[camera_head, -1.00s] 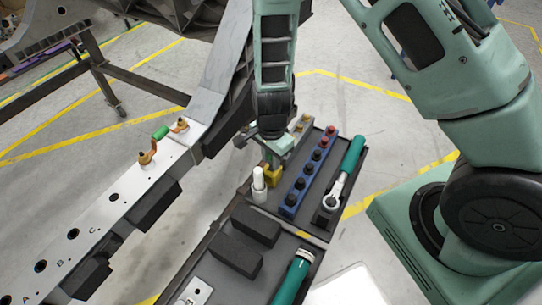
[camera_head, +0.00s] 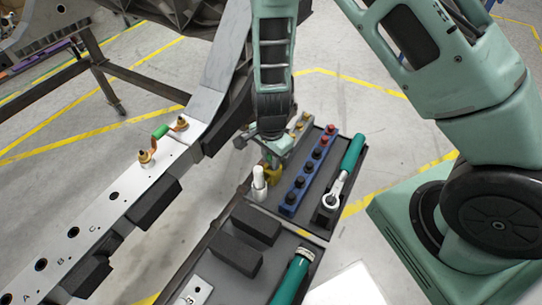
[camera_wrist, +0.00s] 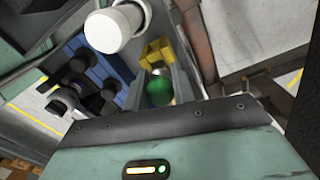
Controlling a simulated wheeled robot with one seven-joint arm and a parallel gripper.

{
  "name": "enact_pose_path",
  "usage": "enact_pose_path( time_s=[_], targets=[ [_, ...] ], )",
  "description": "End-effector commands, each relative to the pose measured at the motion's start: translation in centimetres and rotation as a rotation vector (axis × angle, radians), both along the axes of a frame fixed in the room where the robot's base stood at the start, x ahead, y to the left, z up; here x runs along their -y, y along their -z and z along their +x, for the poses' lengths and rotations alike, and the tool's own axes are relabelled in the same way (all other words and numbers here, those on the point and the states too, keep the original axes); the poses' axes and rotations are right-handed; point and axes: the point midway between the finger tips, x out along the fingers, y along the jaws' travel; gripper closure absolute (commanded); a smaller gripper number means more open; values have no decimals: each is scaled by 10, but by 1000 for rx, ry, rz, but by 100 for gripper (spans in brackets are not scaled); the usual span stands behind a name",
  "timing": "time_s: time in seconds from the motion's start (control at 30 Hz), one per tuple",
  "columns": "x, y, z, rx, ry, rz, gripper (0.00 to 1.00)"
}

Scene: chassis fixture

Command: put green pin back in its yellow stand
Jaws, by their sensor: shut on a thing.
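My gripper (camera_head: 268,154) points down over the tool tray and is shut on the green pin (camera_wrist: 159,92). In the wrist view the pin's round green end sits between the grey fingers. The yellow stand (camera_head: 273,175) is on the tray just below the fingertips, beside a white bottle-like piece. It also shows in the wrist view (camera_wrist: 156,52), just beyond the pin. The pin's lower end is hidden, so I cannot tell whether it is inside the stand.
A white cylinder (camera_head: 259,184) stands close beside the yellow stand. A blue rack (camera_head: 305,180) with several black and red knobs lies to its right. A ratchet with a green handle (camera_head: 352,153) is farther right. A metal beam (camera_head: 128,193) with a green-handled brass fitting runs left.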

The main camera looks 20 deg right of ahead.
Motion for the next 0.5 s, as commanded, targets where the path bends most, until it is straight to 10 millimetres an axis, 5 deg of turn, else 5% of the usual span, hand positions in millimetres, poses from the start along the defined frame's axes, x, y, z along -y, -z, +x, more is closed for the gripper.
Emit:
enact_pose_path(
  time_s=[0.5],
  targets=[
    [0,3,0,-1,0,0,100]
  ],
)
